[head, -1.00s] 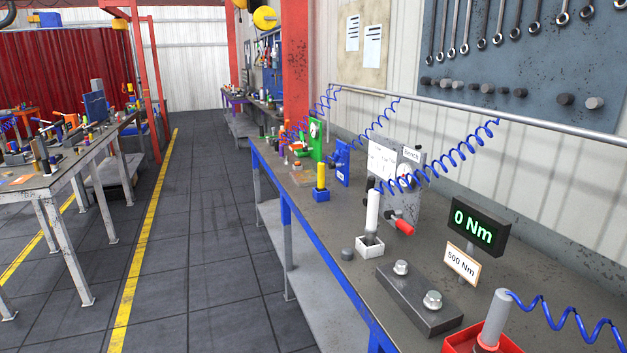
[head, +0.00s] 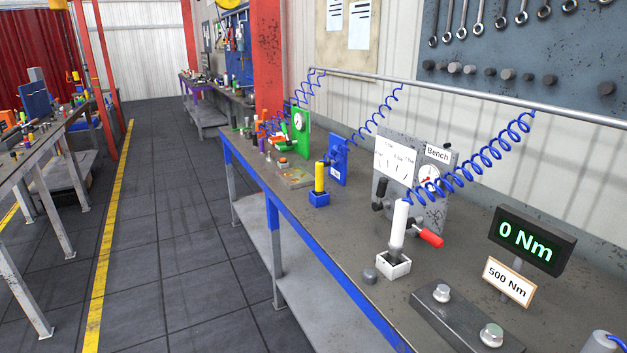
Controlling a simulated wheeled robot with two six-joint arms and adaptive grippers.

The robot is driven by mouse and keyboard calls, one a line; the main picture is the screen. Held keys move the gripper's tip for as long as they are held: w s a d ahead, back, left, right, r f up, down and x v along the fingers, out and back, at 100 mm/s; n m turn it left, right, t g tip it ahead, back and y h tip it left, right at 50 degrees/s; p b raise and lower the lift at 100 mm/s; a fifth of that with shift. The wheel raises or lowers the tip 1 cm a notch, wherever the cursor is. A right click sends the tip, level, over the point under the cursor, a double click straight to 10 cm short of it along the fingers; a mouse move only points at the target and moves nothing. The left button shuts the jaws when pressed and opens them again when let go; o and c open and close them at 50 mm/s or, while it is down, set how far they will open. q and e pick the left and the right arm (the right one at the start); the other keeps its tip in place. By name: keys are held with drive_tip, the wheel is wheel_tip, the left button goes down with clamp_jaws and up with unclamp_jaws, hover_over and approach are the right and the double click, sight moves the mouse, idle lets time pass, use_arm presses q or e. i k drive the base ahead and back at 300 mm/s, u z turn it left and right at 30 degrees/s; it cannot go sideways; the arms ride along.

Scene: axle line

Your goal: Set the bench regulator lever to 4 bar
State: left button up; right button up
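The bench regulator (head: 438,214) is a grey panel marked "Bench" standing on the workbench right of centre. It carries a round gauge (head: 429,175) with a red mark, too small to read exactly. A lever with a red handle (head: 430,238) sticks out low at its front, pointing right and slightly down. A black knob (head: 379,187) sits at its left side. A white card (head: 395,160) with small lever drawings is on its upper left. A white tool in a holder partly hides the panel's lower left. Neither gripper is in view.
The white tool (head: 399,225) stands in a white holder (head: 393,266) before the regulator, with a coiled blue hose (head: 470,172) above. A "0 Nm" display (head: 531,240) and a block with bolts (head: 463,320) are nearer right. The floor aisle (head: 165,240) left of the bench is clear.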

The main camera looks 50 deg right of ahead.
sight(383, 182)
drive_tip(key=z, duration=0.1)
drive_tip(key=i, duration=1.05)
drive_tip(key=z, duration=1.15)
drive_tip(key=i, duration=0.6)
drive_tip(key=z, duration=0.7)
